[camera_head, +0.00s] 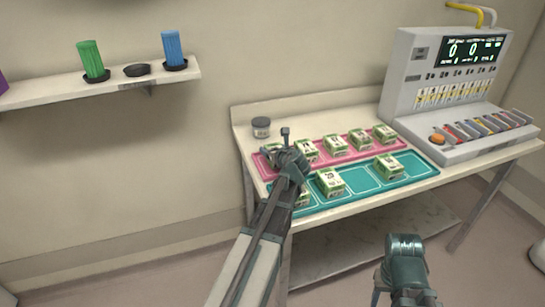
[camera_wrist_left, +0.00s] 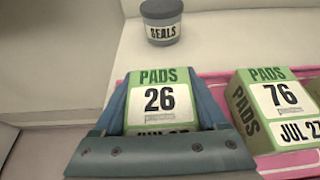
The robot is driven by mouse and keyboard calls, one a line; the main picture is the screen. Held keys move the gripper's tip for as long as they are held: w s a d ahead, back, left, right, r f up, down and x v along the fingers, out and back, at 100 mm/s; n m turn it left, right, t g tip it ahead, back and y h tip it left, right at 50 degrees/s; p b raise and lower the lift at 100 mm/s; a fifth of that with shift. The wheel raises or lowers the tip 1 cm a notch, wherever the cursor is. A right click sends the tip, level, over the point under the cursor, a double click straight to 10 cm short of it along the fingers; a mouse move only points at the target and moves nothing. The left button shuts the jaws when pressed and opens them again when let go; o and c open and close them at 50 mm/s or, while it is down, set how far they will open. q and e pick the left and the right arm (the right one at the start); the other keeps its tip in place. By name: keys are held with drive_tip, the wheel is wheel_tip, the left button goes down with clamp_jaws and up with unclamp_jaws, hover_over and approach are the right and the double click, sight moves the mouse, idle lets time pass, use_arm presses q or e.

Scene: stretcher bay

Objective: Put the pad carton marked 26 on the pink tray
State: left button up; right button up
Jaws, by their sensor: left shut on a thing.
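The pad carton marked 26 (camera_wrist_left: 158,103) sits between the jaws of my left gripper (camera_wrist_left: 155,120), label up, in the left wrist view. In the head view my left gripper (camera_head: 284,155) is over the left end of the pink tray (camera_head: 262,164) and hides most of this carton. I cannot tell whether the carton touches the tray. The pink tray also shows in the left wrist view (camera_wrist_left: 290,160). A carton marked 76 (camera_wrist_left: 278,103) stands close to the right of the jaws. My right gripper (camera_head: 405,250) is low at the front, away from the table; its jaws are unclear.
Several pad cartons (camera_head: 335,145) stand in a row on the pink tray. The teal tray (camera_head: 420,172) in front holds more cartons. A seals jar (camera_head: 261,127) stands behind the left end. A grey console (camera_head: 445,70) stands at the right.

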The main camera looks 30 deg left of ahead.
use_arm(q)
drive_tip(key=shift+f, duration=0.4)
use_arm(e)
drive_tip(key=shift+f, duration=0.4)
use_arm(q)
drive_tip(key=shift+f, duration=0.1)
drive_tip(key=o, duration=1.5)
use_arm(e)
drive_tip(key=shift+f, duration=0.1)
use_arm(q)
drive_tip(key=shift+r, duration=0.25)
drive_tip(key=p+v, duration=0.4)
drive_tip(key=v, duration=0.6)
drive_tip(key=shift+s+d+r, duration=0.15)
drive_tip(key=shift+s+d, duration=0.05)
drive_tip(key=shift+s, duration=0.05)
drive_tip(key=shift+s+d+r+p, duration=0.2)
drive_tip(key=shift+s+d+p, duration=0.2)
drive_tip(key=shift+d, duration=0.1)
use_arm(e)
drive_tip(key=shift+r, duration=2.4)
